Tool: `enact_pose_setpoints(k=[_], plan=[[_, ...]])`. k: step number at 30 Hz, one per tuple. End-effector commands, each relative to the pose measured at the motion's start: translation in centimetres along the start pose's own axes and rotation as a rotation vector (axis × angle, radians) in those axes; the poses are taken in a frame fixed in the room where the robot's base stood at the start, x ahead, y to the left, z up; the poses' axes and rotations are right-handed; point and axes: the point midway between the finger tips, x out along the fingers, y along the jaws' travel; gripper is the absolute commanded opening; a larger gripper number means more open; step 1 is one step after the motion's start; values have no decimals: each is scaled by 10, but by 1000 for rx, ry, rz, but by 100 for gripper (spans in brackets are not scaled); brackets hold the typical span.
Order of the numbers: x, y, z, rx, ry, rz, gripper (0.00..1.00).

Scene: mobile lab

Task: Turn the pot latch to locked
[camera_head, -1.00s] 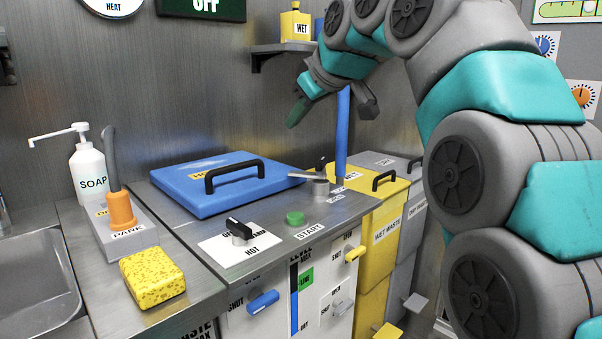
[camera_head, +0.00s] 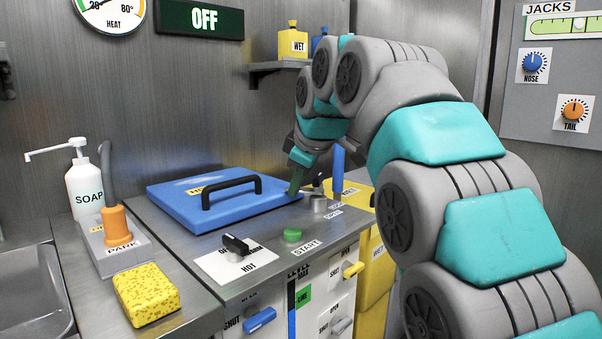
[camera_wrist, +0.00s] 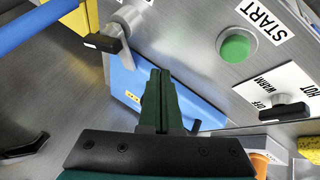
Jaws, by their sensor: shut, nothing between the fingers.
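The pot latch (camera_head: 319,203) is a grey metal post with a flat bar and a black-tipped lever, at the right corner of the blue lid (camera_head: 170,201). In the wrist view the latch (camera_wrist: 131,18) shows its bar reaching to the lid's edge, with the black tip (camera_wrist: 103,43) pointing the other way. My gripper (camera_head: 293,192) is shut and empty, its dark green fingers low by the lid's right edge, left of the latch. In the wrist view the fingertips (camera_wrist: 160,74) are close beside the bar's end; I cannot tell whether they touch.
A blue upright post (camera_head: 338,170) stands just behind the latch. A green START button (camera_head: 292,235) and a black HOT/WARM/OFF knob (camera_head: 236,246) are on the counter in front. The lid's black handle (camera_head: 232,190) rises to the left. A yellow bin (camera_head: 375,255) stands to the right.

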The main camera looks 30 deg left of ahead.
Motion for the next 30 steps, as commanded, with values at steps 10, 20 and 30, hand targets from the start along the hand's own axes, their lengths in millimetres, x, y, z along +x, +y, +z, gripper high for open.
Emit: enact_pose_setpoints(k=[10, 20, 30], plan=[[31, 7, -1, 1, 4, 3, 0], [42, 27, -1, 0, 2, 1, 0], [47, 36, -1, 0, 3, 3, 0]])
